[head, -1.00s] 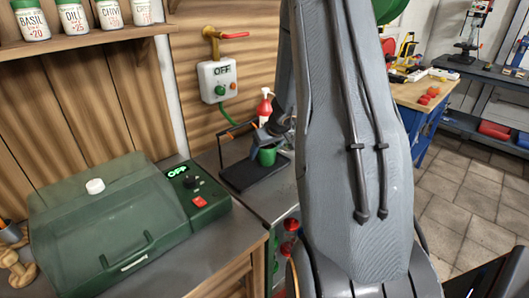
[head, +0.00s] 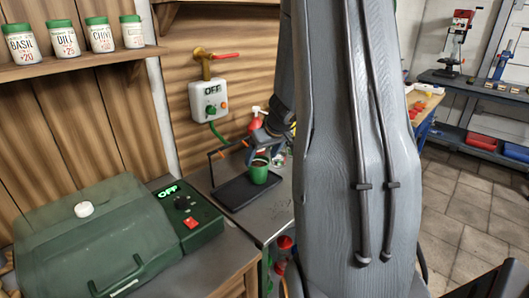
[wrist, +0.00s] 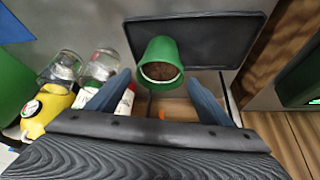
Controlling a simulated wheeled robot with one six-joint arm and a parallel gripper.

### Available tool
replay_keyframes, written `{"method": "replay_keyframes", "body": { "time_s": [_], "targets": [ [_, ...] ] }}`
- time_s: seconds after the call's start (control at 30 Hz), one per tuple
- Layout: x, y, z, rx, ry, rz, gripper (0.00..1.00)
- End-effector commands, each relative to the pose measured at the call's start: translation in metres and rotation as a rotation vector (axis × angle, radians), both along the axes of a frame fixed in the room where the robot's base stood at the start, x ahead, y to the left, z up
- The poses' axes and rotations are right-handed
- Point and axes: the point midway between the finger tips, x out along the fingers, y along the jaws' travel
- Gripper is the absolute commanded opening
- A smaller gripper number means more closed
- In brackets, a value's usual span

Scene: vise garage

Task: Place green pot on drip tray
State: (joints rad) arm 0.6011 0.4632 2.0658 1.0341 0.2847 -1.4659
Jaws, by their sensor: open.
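The green pot (head: 259,173), with brown soil inside, stands upright on the right part of the black drip tray (head: 232,193). In the wrist view the pot (wrist: 160,62) overlaps the near edge of the tray (wrist: 215,35). My gripper (head: 262,140) is just above and behind the pot in the head view. In the wrist view its two blue-grey fingers (wrist: 158,80) are spread apart, with the pot beyond and between the tips. I see a gap between the fingers and the pot. The fingertips are small and partly hidden in the head view.
A green lidded box (head: 95,235) with an OFF panel stands at the left. A wall switch box (head: 209,100) and tap (head: 206,62) are behind the tray. Glass jars (wrist: 98,66) and a yellow container (wrist: 47,108) stand close to the left finger.

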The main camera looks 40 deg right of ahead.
Motion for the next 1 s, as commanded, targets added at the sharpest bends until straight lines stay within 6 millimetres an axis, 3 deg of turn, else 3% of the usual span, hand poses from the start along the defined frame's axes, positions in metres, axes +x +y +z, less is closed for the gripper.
{"method": "replay_keyframes", "body": {
  "time_s": [0.1, 0.3, 1.0],
  "targets": [
    [-0.007, 0.0, 0.014, -0.001, -0.002, 0.001, 0.73],
    [-0.014, 0.001, 0.024, 0.0, 0.0, 0.0, 0.73],
    [-0.014, 0.002, 0.025, 0.0, 0.0, 0.002, 0.73]
  ]
}}
